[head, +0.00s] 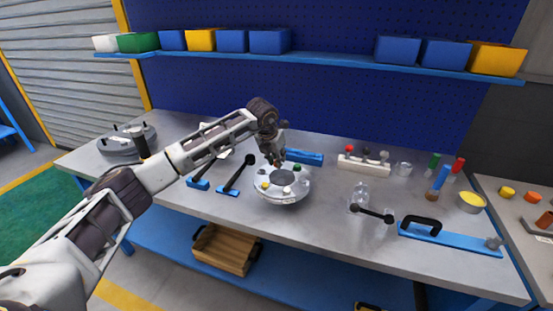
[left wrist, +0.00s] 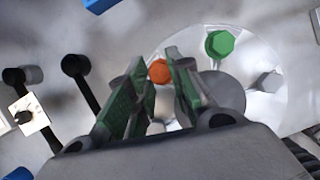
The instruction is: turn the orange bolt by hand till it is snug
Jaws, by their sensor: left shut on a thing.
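The round metal flanged shell (head: 282,198) lies on the bench in the head view; its pale disc also shows in the left wrist view (left wrist: 262,110). My left gripper (head: 275,160) comes down over its far-left rim. In the left wrist view, the green-padded fingers of the left gripper (left wrist: 156,65) are closed around the orange bolt (left wrist: 160,72), whose top shows between the fingertips. In the head view the gripper hides this bolt. A green bolt (left wrist: 219,43) stands on the flange nearby. A yellow bolt (head: 265,186) shows at its left side in the head view. My right gripper is not in view.
Blue clamps with black levers (head: 235,180) stand just left of the shell. A blue block (head: 305,156) and a white rack (head: 363,164) lie behind. Clear glassware (head: 359,197) and a blue plate with a black handle (head: 450,238) are to the right. A shelf (head: 330,65) runs above.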

